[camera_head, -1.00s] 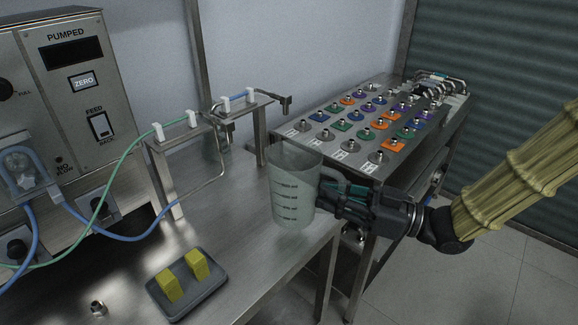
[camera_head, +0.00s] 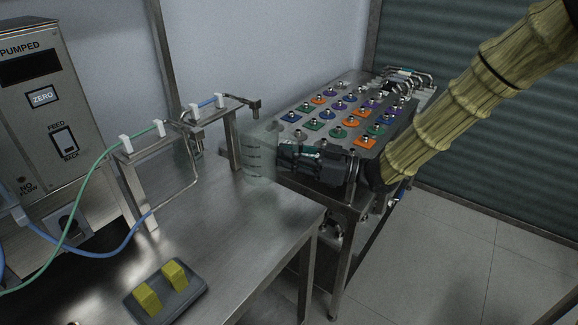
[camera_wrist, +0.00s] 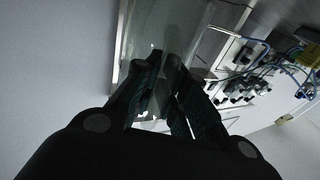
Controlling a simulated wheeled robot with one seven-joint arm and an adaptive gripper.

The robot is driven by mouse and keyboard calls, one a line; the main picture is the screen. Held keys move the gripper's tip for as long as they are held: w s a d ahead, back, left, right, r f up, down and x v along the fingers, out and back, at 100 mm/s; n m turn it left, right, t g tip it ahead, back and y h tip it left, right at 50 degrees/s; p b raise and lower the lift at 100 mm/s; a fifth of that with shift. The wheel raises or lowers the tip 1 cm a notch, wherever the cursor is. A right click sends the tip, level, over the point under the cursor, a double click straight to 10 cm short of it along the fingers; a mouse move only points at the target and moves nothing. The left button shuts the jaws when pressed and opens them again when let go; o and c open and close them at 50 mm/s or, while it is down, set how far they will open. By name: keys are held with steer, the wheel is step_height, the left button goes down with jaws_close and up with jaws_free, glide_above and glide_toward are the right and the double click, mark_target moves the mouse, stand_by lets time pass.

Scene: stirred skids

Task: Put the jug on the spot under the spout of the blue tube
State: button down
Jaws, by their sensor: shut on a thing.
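The jug (camera_head: 257,160) is translucent grey-green with dark measuring marks and looks upright. My gripper (camera_head: 284,152) is shut on its handle from the right. In the wrist view the fingers (camera_wrist: 165,65) meet in front of the pale jug wall (camera_wrist: 190,25). The spout shows just above the jug in the head view. I cannot tell whether they line up in depth or whether the jug's base touches the steel table (camera_head: 225,215). The spot under the spout is hidden.
The green tube (camera_head: 95,185) leads to another spout (camera_head: 197,135) left of the jug. A grey tray (camera_head: 185,295) with two yellow blocks is in front. A panel of coloured fittings (camera_head: 340,110) stands close behind my gripper.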

steer(key=shift+w, duration=0.15)
steer(key=shift+f, duration=1.75)
steer(key=shift+f, duration=0.1)
steer(key=c, duration=1.5)
jaws_free()
steer(key=shift+o, duration=0.2)
steer(key=r+v, duration=0.1)
steer(key=v, duration=1.1)
steer(key=shift+f+b, duration=0.35)
